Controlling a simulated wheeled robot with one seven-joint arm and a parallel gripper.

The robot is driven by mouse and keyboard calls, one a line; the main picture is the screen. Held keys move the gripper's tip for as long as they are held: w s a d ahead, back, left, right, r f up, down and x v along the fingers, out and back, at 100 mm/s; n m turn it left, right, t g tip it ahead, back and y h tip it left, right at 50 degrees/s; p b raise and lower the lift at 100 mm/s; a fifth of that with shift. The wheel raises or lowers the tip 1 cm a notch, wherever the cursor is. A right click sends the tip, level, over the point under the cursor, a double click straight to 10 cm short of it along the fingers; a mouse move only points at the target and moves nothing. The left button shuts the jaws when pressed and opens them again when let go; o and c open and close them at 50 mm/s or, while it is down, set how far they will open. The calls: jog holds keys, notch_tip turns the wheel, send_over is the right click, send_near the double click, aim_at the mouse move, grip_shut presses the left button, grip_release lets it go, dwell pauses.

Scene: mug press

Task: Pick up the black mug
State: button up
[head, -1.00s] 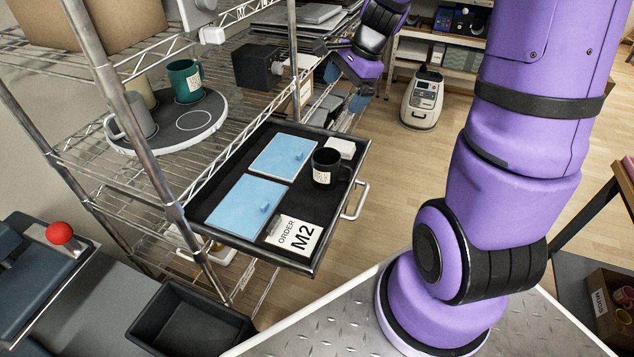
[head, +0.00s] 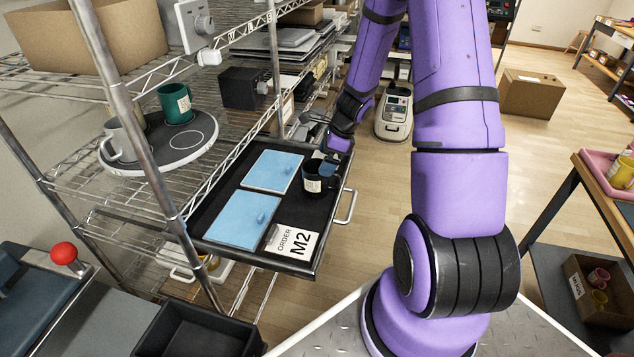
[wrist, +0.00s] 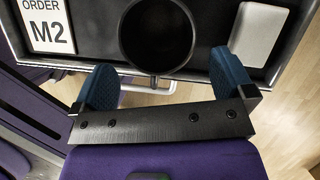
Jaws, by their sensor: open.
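The black mug (head: 315,180) stands upright in the pulled-out black drawer (head: 233,205), with a pale label on its side. In the wrist view the mug (wrist: 157,38) shows from above, its dark opening just beyond the fingers. My gripper (wrist: 168,80) is open, its two blue pads apart, one toward the left and one toward the right of the mug's near rim. In the head view my gripper (head: 322,160) is right behind the mug and partly hidden by it. I cannot tell whether a pad touches the mug.
Two blue lidded panels (head: 243,219) and an "ORDER M2" card (head: 292,241) lie in the drawer. A white block (wrist: 246,32) lies close to the right finger. The drawer handle (head: 347,206) sticks out. A turntable (head: 160,158) with a green mug (head: 175,103) and a grey mug (head: 122,139) stands on the wire shelf.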

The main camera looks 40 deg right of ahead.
aim_at(321, 180)
jog(key=shift+x, duration=2.95)
jog(key=shift+r, duration=0.1)
jog(key=c, duration=1)
jog(key=shift+r, duration=0.15)
